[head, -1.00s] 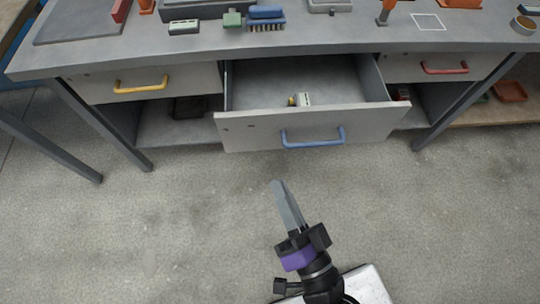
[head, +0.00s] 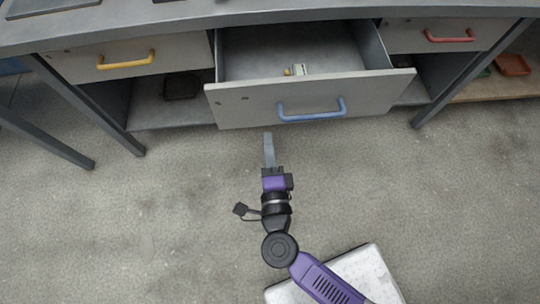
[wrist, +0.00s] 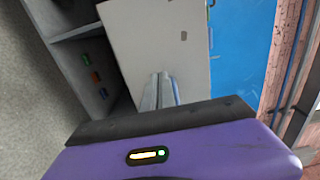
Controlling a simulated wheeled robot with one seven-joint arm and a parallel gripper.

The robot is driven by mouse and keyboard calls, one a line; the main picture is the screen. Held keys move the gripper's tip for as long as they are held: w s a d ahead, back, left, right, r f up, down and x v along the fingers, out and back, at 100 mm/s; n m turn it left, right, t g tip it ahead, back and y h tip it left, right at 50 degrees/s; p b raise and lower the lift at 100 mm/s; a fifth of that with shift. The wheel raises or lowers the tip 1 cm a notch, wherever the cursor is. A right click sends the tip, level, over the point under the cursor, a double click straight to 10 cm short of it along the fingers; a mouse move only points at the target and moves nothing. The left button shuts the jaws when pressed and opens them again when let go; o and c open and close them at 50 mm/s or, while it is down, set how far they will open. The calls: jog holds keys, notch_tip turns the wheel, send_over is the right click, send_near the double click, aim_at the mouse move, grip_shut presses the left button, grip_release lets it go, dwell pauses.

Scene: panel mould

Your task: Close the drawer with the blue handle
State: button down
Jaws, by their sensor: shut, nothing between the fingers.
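The drawer with the blue handle (head: 312,112) stands pulled out in the middle of the bench. Its pale grey front (head: 240,108) faces me, and a small pale item with a yellow end (head: 297,70) lies inside. My gripper (head: 268,136) is shut and empty. In the head view its tips appear just below the drawer front's lower edge, left of the handle; I cannot tell whether they touch. In the wrist view the closed fingers (wrist: 159,90) point at a pale panel (wrist: 150,38), apparently the drawer front.
A drawer with a yellow handle (head: 126,62) at the left and one with a red handle (head: 450,37) at the right look shut. Bench legs (head: 95,108) stand on both sides. An orange tray (head: 513,65) sits on the low shelf at the right.

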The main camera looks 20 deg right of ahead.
aim_at(264, 110)
jog(key=x, duration=0.6)
jog(key=shift+w+d, duration=0.1)
jog(key=shift+w, duration=0.3)
jog(key=b+x, duration=0.2)
jog(key=x, duration=2.1)
jog(key=shift+w+d, duration=0.15)
jog(key=shift+w, duration=0.15)
jog(key=shift+w+d+b, duration=0.1)
jog(key=shift+w+b, duration=0.2)
jog(key=shift+w+r, duration=0.2)
jog(key=shift+w, duration=0.05)
jog(key=shift+d, duration=0.1)
jog(key=shift+s+f+p, duration=0.1)
jog(key=shift+s+p, duration=0.2)
jog(key=shift+s, duration=0.2)
jog(key=v, duration=0.2)
jog(key=p+v, duration=0.1)
jog(key=v, duration=0.2)
jog(key=p+v, duration=0.1)
jog(key=v, duration=0.1)
jog(key=shift+s+a+f, duration=0.1)
jog(key=shift+s+a, duration=0.05)
jog(key=shift+a, duration=0.15)
